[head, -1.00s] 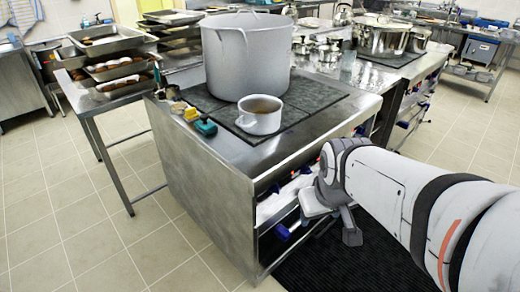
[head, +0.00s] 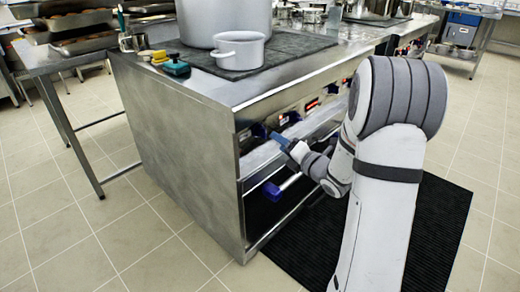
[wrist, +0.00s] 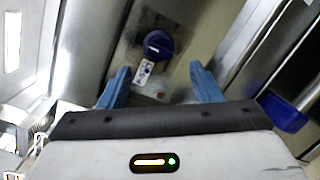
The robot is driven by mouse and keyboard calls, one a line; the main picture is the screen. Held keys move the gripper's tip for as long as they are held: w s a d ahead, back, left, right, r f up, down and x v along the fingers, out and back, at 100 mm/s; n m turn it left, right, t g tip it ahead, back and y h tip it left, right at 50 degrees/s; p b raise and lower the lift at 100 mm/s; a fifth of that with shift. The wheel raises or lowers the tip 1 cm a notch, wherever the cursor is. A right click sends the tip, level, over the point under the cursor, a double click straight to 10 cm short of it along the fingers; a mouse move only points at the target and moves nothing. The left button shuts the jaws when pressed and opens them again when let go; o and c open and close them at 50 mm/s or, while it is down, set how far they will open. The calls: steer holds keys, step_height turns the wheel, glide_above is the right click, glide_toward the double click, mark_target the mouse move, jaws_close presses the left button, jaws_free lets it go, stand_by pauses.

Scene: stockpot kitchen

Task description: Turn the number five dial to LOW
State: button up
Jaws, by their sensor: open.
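A round dark-blue dial (wrist: 158,44) sits on the metal front panel in the wrist view, just beyond and between my fingertips. A small white label (wrist: 145,72) with markings lies beside it, too small to read, so I cannot tell the dial's number or setting. My gripper (wrist: 160,72) is open, its two blue fingers apart and apparently empty. In the head view my gripper (head: 281,140) is at the near end of the stove's front panel, close to a blue dial (head: 258,130). More dials run along the panel to the right, partly hidden by my arm.
A large pot (head: 222,18) and a smaller pot (head: 239,51) stand on the stove top (head: 200,82). A dark ribbed mat (head: 425,235) lies on the floor.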

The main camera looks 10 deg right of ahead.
mark_target(265, 135)
steer(key=shift+n+y, duration=0.4)
steer(key=shift+b+x, duration=0.5)
steer(key=shift+x, duration=3.35)
steer(key=shift+a+f, duration=0.1)
steer(key=shift+f, duration=0.05)
steer(key=shift+c, duration=0.4)
